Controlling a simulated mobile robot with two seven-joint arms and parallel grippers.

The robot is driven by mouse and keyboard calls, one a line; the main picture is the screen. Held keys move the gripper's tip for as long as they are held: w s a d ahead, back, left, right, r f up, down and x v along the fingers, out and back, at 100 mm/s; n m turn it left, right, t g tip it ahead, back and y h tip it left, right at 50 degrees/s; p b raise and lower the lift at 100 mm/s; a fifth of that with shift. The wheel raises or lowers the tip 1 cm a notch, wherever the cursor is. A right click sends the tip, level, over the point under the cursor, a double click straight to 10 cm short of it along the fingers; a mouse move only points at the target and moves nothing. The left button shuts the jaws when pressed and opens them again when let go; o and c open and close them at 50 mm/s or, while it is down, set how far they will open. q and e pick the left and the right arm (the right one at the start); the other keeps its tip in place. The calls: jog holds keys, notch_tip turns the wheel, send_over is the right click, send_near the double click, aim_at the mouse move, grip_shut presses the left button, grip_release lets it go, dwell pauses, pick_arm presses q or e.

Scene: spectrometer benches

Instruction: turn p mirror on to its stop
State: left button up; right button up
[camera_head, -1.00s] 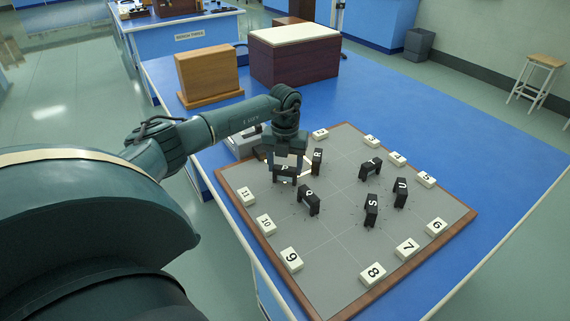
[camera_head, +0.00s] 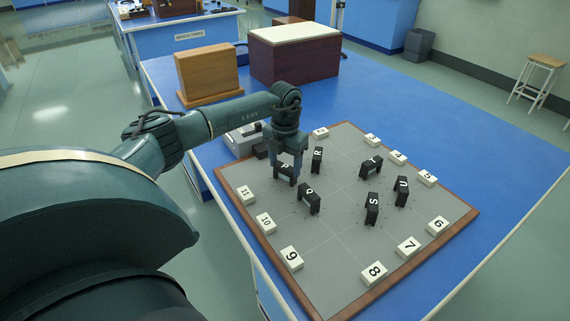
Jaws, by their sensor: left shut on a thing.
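The P mirror (camera_head: 284,174), a small black block with a white letter on top, stands upright on the grey board (camera_head: 330,240) near its far-left part. My left gripper (camera_head: 287,174) points down over it and is shut on it, with the fingers hiding part of the block and its letter. My right gripper is not in view.
Close to the P mirror stand black blocks R (camera_head: 317,160) and Q (camera_head: 309,199). T (camera_head: 371,167), S (camera_head: 372,208) and U (camera_head: 401,190) stand farther right. White number tiles, such as 11 (camera_head: 246,195), line the board. A grey device (camera_head: 243,141) sits behind my gripper.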

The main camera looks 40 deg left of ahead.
aim_at(285, 166)
pick_arm(q)
jog(key=m, duration=0.3)
jog(key=shift+m+b, duration=0.35)
jog(key=shift+m, duration=0.35)
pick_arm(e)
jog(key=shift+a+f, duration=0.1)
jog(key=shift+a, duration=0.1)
pick_arm(q)
jog(key=o, duration=0.7)
jog(key=shift+o, duration=1.4)
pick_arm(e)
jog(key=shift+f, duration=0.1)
pick_arm(q)
notch_tip(285, 166, up, 13)
jog(key=shift+r+b, duration=0.15)
jog(key=shift+b, duration=0.25)
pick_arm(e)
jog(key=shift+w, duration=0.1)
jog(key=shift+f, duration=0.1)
